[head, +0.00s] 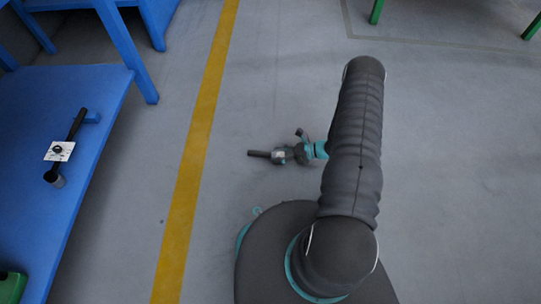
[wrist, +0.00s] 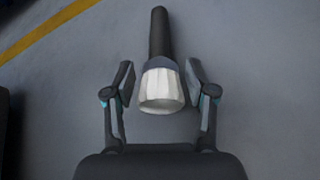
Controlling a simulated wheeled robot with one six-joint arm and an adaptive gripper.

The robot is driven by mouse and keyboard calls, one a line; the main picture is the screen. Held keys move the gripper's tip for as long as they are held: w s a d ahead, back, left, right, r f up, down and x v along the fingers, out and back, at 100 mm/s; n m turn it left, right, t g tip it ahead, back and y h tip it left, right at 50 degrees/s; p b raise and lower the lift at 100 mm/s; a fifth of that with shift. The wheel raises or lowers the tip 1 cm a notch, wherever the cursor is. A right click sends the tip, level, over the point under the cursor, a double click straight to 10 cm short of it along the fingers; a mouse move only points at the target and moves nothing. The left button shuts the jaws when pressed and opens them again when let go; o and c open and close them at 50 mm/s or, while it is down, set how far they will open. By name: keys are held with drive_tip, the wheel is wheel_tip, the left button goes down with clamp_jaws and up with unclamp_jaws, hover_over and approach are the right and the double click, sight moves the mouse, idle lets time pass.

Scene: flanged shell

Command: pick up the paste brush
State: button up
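The paste brush shows in the wrist view (wrist: 162,88), with a pale faceted head towards the camera, a dark blue-grey collar and a dark handle pointing away. My gripper (wrist: 161,66) has one finger on each side of the collar, partly closed to about the brush's width. Thin gaps seem to show beside the brush, and the contact itself is not clear. In the head view my gripper (head: 288,154) points left, with the dark handle of the brush (head: 258,153) sticking out beyond it. Only floor shows around it, and no support under the brush is visible.
A blue table (head: 100,92) stands at the left. A dark long-handled tool (head: 75,124) and a white card (head: 59,151) lie on it. A green object (head: 12,287) sits at its near corner. A yellow line (head: 196,150) crosses the open grey floor.

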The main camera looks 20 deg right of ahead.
drive_tip(key=c, duration=1)
drive_tip(key=shift+r, duration=0.1)
